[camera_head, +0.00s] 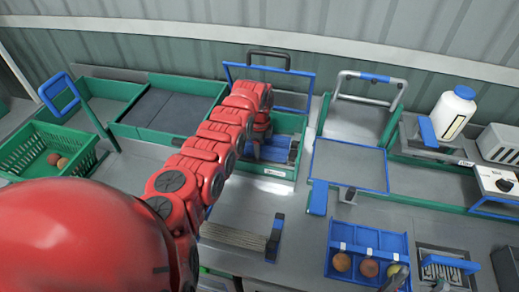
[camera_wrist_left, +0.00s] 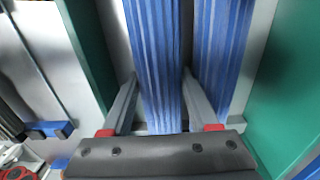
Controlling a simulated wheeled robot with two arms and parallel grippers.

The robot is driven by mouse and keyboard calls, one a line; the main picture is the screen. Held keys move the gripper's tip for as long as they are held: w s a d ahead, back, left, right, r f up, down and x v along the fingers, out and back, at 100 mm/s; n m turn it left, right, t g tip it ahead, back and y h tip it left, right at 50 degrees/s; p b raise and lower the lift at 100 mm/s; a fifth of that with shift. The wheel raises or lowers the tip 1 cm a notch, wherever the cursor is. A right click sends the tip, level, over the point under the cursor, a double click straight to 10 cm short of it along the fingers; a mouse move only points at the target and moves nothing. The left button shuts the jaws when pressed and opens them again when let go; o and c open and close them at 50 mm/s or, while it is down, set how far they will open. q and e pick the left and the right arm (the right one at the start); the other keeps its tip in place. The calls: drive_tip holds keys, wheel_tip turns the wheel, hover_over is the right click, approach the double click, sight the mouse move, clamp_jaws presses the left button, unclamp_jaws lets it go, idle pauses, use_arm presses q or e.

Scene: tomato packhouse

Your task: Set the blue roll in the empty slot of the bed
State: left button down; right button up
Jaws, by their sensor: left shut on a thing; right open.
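The blue roll (camera_wrist_left: 158,60) is ribbed and lies lengthwise between the two fingers of my left gripper (camera_wrist_left: 162,100), which is shut on it. A second blue roll (camera_wrist_left: 222,45) runs alongside to the right, with the right finger beside the gap. The bed's green side walls (camera_wrist_left: 280,90) stand on both sides in the left wrist view. In the head view, the bed (camera_head: 268,170) is a green-sided frame, and my red left arm hides much of it. Whether the held roll touches the bed cannot be told. Fingertips of my right gripper (camera_head: 418,282) show at the bottom edge, apart and empty.
A blue divided tray (camera_head: 368,240) with round fruit is at the lower right. A green crate (camera_head: 92,160) stands at the left. A white bottle with a blue cap (camera_head: 452,112) stands at the right. A grey panel with blue edging (camera_head: 348,165) lies right of the bed.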

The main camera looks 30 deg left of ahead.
use_arm(q)
drive_tip(key=shift+f, duration=0.15)
drive_tip(key=shift+c, duration=0.3)
unclamp_jaws()
drive_tip(key=c, duration=0.3)
wheel_tip(320, 180, up, 7)
drive_tip(key=p, duration=0.5)
idle(0.5)
drive_tip(key=shift+w, duration=0.1)
